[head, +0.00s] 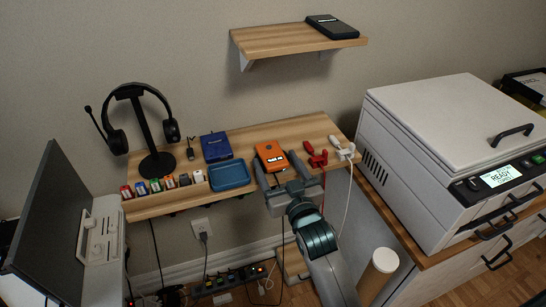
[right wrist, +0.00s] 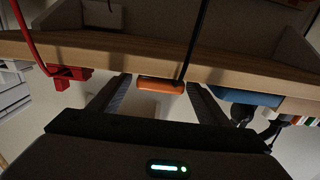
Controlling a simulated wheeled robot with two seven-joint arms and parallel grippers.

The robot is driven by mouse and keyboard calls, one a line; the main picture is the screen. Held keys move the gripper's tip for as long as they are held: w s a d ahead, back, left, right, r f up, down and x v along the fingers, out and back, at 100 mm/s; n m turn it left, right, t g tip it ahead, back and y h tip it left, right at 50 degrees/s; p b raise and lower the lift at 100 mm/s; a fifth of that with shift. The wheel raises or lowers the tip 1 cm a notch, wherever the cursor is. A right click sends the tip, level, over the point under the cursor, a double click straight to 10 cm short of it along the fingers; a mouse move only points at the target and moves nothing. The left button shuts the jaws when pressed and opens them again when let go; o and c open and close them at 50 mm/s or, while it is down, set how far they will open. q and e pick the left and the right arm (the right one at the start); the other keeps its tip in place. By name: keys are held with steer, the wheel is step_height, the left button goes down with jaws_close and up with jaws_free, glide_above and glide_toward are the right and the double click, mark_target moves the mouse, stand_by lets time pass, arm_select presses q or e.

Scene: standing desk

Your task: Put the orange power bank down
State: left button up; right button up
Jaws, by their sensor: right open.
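The orange power bank (head: 270,154) lies flat on the wooden desk shelf (head: 305,127), near its front edge. My right gripper (head: 277,166) is open at the front edge, its fingers pointing at the power bank. In the right wrist view, the orange end of the power bank (right wrist: 160,85) shows between the two spread fingers, with a gap on each side. A black cable (right wrist: 196,38) passes close to that end; I cannot tell whether it is plugged in. My left gripper is not in view.
A blue tray (head: 230,176) and a dark blue box (head: 215,146) stand left of the power bank. Red (head: 316,155) and white (head: 342,150) plugs with cables are on its right. A headset stand (head: 158,164) is further left. A white machine (head: 440,130) stands right.

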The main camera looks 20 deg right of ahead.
steer(key=s, duration=0.7)
steer(key=shift+d+b, duration=0.1)
steer(key=shift+b, duration=0.2)
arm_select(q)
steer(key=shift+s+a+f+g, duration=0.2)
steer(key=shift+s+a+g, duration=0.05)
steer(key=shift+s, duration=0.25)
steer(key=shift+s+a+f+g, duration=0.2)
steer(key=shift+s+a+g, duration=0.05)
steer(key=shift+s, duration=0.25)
arm_select(e)
steer(key=shift+s, duration=0.5)
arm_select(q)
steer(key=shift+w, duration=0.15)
